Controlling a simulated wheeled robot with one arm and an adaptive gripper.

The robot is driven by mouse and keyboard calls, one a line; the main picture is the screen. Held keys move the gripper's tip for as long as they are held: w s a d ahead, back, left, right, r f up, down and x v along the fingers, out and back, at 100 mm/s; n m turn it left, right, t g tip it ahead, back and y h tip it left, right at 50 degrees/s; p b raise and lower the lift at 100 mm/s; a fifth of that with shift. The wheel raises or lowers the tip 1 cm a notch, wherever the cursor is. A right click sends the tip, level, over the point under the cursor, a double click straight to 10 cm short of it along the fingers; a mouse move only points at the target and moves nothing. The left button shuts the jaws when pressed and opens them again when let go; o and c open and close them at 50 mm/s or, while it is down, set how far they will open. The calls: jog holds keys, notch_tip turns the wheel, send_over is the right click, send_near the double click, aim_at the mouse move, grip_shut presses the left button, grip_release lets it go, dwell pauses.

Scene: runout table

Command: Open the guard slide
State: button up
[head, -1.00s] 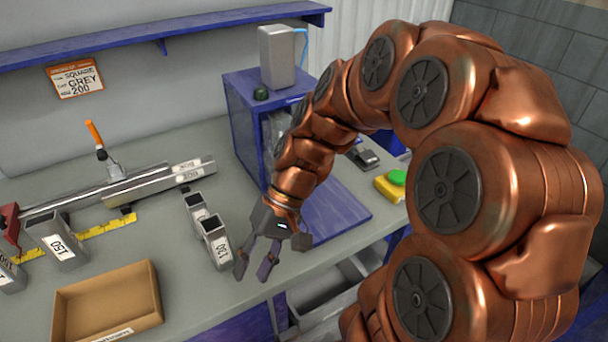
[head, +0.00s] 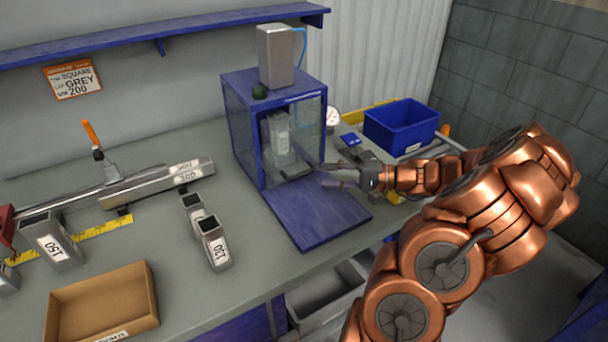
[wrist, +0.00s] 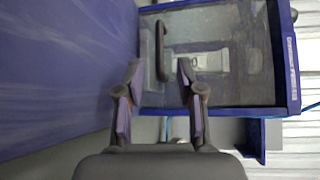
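The guard slide (head: 307,130) is a clear panel in the front of the blue press housing (head: 242,130). It fills the opening, and grey metal parts show behind it. In the wrist view the clear panel (wrist: 215,30) carries a dark bar handle (wrist: 160,45). My gripper (head: 325,176) is at the front right of the housing, low by the opening. In the wrist view my gripper (wrist: 160,68) is open, with the handle's near end lying between the fingertips in the picture. I cannot tell whether the fingers touch it.
A blue plate (head: 310,212) extends in front of the housing. Square tubes (head: 213,243) stand to its left, beside a cardboard tray (head: 105,305). A blue bin (head: 400,127) and a gauge (head: 333,117) are at the right. A metal cylinder block (head: 276,55) tops the housing.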

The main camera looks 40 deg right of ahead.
aim_at(307, 174)
jog(key=shift+d+f, duration=0.1)
jog(key=shift+d, duration=0.1)
jog(key=shift+p+x, duration=0.9)
jog(key=shift+x, duration=2.95)
jog(key=shift+c, duration=0.4)
grip_shut()
